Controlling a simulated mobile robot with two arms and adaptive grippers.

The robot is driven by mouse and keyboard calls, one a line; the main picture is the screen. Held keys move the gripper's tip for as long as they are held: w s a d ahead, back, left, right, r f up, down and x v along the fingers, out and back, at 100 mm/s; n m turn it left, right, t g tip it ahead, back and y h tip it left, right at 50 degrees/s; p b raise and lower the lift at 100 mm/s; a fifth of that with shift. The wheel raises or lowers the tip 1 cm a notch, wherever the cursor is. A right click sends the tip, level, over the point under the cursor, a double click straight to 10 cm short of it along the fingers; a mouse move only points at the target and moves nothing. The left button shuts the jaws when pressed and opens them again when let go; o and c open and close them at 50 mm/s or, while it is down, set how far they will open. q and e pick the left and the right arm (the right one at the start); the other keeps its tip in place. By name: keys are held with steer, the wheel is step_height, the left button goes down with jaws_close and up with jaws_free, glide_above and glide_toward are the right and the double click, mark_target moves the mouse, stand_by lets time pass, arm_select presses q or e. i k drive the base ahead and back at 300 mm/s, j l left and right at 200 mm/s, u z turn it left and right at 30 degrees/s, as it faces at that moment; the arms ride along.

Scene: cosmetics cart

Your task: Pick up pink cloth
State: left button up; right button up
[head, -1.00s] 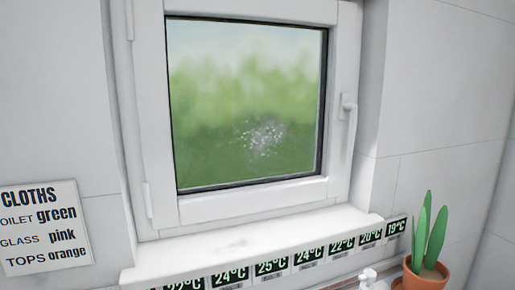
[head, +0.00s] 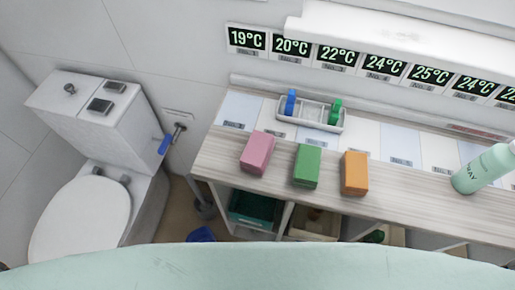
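The pink cloth (head: 257,152) is a block-shaped piece lying on the wooden counter (head: 222,160), near its left end. A green cloth (head: 307,165) lies to its right, and an orange cloth (head: 354,173) lies right of the green one. The three are apart from one another. Neither of my grippers shows in the head view.
A white tray (head: 310,127) with blue and green items stands behind the cloths. A mint spray bottle (head: 482,168) is at the right. A white toilet (head: 90,215) stands left of the counter. Bins (head: 252,208) sit on the shelf below. Temperature displays (head: 337,53) line the wall.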

mark_target(254, 159)
steer(key=k+l+u, duration=0.6)
steer(key=l+u, duration=0.2)
steer(key=k+l+u, duration=0.25)
steer(key=k+u, duration=0.2)
steer(key=i, duration=0.05)
